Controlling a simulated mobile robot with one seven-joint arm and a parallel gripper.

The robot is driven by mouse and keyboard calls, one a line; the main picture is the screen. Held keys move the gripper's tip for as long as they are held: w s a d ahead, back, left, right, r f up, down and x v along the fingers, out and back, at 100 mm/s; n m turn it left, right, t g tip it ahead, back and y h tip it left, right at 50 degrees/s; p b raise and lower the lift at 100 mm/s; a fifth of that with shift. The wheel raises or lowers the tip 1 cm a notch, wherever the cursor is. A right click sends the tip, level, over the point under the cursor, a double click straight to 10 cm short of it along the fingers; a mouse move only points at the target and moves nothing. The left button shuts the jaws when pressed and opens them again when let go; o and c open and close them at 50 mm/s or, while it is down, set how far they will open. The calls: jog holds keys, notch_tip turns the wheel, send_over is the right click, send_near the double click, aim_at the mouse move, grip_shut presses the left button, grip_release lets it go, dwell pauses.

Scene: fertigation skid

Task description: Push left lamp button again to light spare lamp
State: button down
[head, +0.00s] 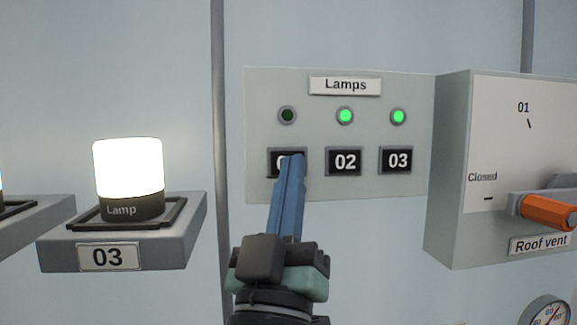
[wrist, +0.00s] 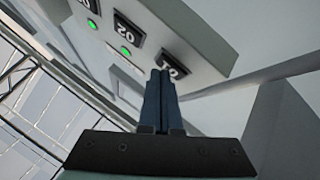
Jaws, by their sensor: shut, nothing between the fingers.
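The Lamps panel (head: 260,110) is on the wall in the head view. The left lamp button (head: 273,165) is a dark square, partly hidden behind my fingers. Above it, the left indicator (head: 287,115) is dark, while the indicators above 02 (head: 345,116) and 03 (head: 398,116) glow green. My gripper (head: 292,158) is shut and empty, its blue fingertips over the left button. In the wrist view the fingertips (wrist: 160,72) overlap the edge of that button (wrist: 174,66); I cannot tell whether they touch it.
A lit white lamp (head: 128,175) stands on a grey shelf labelled 03 at the left. A Roof vent box (head: 450,170) with an orange handle (head: 548,212) juts out at the right. A gauge (head: 550,315) shows at the bottom right corner.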

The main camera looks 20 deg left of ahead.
dwell(0.8)
jog(key=shift+s+d, duration=0.3)
jog(key=shift+s, duration=0.05)
jog(key=shift+s, duration=0.1)
jog(key=shift+s+d, duration=0.55)
jog(key=shift+s, duration=0.25)
jog(key=shift+s+d, duration=0.55)
jog(key=shift+s, duration=0.25)
jog(key=shift+s+d, duration=0.55)
jog(key=shift+s, duration=0.25)
jog(key=s+d+m+t+h+b, duration=0.1)
jog(key=s+d+m+h+b, duration=0.1)
jog(key=d+m+h+b, duration=0.5)
jog(key=d+b, duration=0.1)
jog(key=d, duration=0.4)
jog(key=shift+s+d+f+t, duration=0.25)
jog(key=shift+s+f+t, duration=0.05)
jog(key=shift+s+t, duration=0.1)
jog(key=shift+w, duration=0.1)
